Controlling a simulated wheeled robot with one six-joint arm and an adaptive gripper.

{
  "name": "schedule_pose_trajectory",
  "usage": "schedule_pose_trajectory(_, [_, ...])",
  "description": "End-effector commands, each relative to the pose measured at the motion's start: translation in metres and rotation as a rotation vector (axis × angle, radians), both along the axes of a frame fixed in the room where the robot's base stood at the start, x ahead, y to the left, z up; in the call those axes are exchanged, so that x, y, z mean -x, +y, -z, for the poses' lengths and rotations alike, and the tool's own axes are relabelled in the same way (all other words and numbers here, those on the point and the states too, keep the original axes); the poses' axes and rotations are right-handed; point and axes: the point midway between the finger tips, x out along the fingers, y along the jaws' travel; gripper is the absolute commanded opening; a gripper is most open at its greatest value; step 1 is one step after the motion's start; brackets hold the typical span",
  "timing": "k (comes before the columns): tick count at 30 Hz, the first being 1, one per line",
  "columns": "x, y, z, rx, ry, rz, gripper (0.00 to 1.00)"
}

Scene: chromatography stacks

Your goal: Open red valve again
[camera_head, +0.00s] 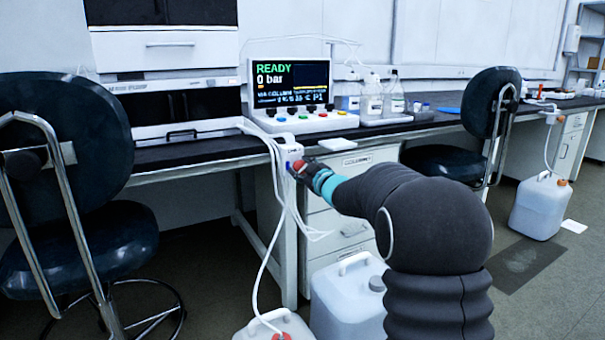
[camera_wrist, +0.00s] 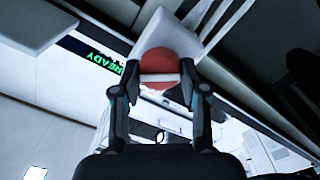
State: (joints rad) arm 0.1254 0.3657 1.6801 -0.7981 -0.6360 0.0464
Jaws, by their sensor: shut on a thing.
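The red valve (camera_wrist: 158,64) is a round red knob with a pale bar across its face, on a white box in the wrist view. My gripper (camera_wrist: 158,88) has its two fingers at the sides of the knob and is shut on it. In the head view my gripper (camera_head: 302,170) is at the white valve box (camera_head: 288,153) at the bench's front edge; the arm and fingers hide most of the red knob there. The display (camera_head: 290,84) above reads READY and 0 bar.
White tubes (camera_head: 276,190) hang from the valve box to the floor. White canisters (camera_head: 348,298) stand below it. Dark chairs stand at left (camera_head: 70,180) and right (camera_head: 490,105). Bottles (camera_head: 372,98) stand on the bench (camera_head: 190,152).

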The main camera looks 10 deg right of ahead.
Motion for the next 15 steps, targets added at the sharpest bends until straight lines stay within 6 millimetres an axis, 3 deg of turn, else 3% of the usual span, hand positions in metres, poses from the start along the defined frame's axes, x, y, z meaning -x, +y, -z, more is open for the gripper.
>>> schedule_pose_trajectory(15, [0.0006,0.0018,0.0019,0.465,-0.15,-0.001,0.08])
